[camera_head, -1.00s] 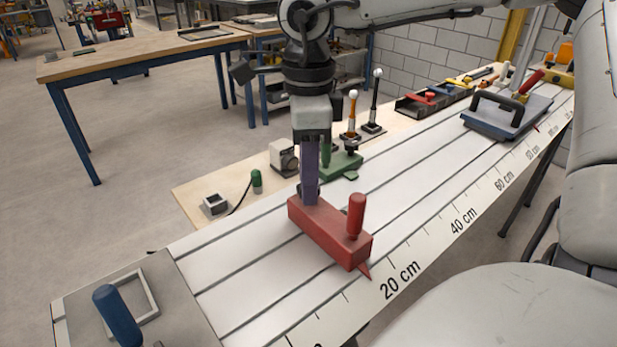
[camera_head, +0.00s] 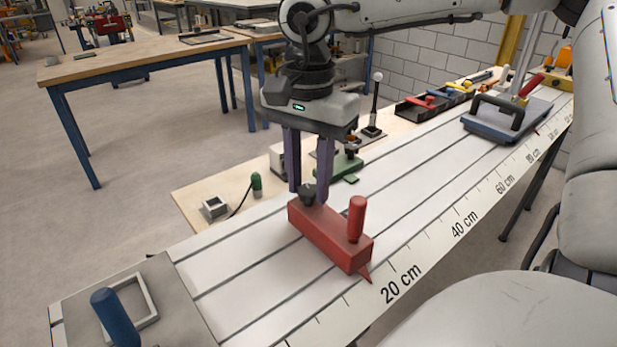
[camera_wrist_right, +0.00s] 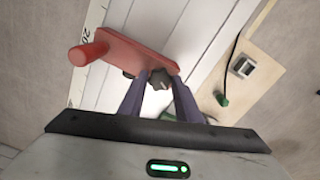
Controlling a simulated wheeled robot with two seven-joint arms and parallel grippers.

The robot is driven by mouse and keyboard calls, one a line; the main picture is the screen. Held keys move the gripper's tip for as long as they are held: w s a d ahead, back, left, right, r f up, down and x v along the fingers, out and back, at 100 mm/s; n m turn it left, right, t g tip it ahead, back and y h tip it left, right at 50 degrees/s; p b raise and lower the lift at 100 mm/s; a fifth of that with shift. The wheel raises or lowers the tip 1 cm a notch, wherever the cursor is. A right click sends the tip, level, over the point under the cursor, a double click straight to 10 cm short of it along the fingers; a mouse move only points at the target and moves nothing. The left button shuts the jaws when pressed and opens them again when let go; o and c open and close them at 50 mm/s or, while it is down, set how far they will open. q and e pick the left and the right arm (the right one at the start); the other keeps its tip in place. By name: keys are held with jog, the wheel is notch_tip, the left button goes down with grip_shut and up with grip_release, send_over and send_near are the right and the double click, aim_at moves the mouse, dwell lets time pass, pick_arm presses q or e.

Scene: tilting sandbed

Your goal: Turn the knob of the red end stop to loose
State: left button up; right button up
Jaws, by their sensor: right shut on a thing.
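The red end stop (camera_head: 325,238) sits across the slotted white board near the 20 cm mark, with an upright red handle (camera_head: 356,219) and a red pointer at the scale. Its dark knob (camera_head: 307,192) is at the far end of the block. My right gripper (camera_head: 309,196) points down from above, its two purple fingers on either side of the knob and shut on it. In the right wrist view, the knob (camera_wrist_right: 160,79) shows between the fingertips, partly hidden by them. My left gripper is not in view.
A grey plate with a blue handle (camera_head: 116,318) is at the board's near left end. A green block (camera_head: 338,168) stands on the wooden table behind. A blue-grey sled with a dark handle (camera_head: 505,118) is farther up the board. The board between is clear.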

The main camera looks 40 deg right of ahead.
aim_at(309, 189)
jog(key=n, duration=0.5)
dwell(0.7)
jog(key=o, duration=1.1)
jog(key=shift+c, duration=0.2)
notch_tip(309, 189, up, 10)
jog(key=p, duration=0.1)
jog(key=shift+r, duration=0.2)
jog(key=shift+f, duration=0.1)
